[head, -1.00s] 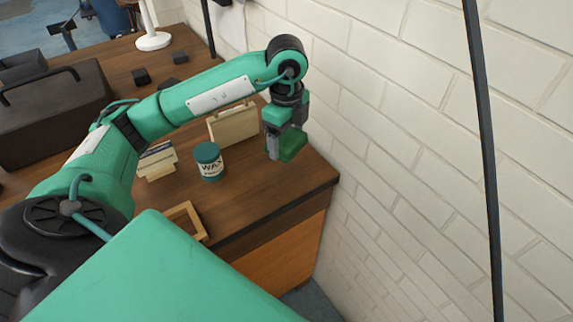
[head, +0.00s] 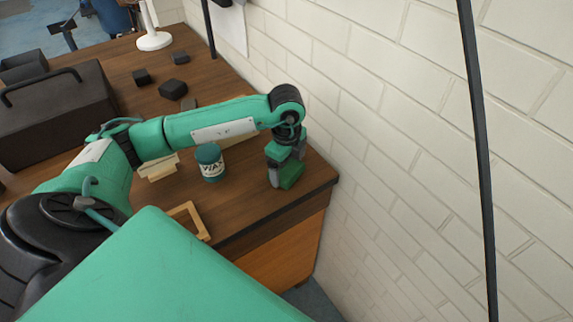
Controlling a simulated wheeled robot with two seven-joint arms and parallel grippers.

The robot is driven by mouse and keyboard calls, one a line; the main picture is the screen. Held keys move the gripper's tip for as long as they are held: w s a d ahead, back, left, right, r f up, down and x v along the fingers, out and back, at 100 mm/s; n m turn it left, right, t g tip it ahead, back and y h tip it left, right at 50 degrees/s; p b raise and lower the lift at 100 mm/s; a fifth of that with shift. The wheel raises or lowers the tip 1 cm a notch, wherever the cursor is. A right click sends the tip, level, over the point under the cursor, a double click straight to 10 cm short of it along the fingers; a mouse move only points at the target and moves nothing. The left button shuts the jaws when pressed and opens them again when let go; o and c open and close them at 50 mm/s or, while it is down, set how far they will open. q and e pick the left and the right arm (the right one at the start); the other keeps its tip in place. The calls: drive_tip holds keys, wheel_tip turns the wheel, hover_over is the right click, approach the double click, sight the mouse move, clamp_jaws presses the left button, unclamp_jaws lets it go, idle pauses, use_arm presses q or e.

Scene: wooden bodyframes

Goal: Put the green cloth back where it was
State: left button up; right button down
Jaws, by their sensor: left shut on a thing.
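The green cloth (head: 292,176) shows as a small folded green block near the right end of the wooden workbench (head: 240,216). My left gripper (head: 281,177) points down and is shut on it. The cloth is low at the bench top; I cannot tell whether it touches the wood. My right gripper is not in the head view.
A teal wax tin (head: 209,163) stands left of the cloth. A small wooden frame (head: 188,220) lies at the front edge. Dark blocks (head: 173,89) and a black toolbox (head: 55,115) are farther left. A white brick wall (head: 400,130) borders the bench.

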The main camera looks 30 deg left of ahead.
sight(287, 166)
use_arm(q)
drive_tip(key=shift+f, duration=0.2)
drive_tip(key=o, duration=0.8)
drive_tip(key=shift+r, duration=0.1)
drive_tip(key=shift+o, duration=0.4)
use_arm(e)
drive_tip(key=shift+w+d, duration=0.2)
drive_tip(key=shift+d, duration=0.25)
use_arm(q)
drive_tip(key=shift+r, duration=0.3)
wheel_tip(287, 166, up, 4)
drive_tip(key=shift+r+b, duration=0.15)
drive_tip(key=shift+b, duration=0.15)
wheel_tip(287, 166, up, 7)
drive_tip(key=shift+r+b, duration=0.2)
drive_tip(key=shift+b, duration=0.1)
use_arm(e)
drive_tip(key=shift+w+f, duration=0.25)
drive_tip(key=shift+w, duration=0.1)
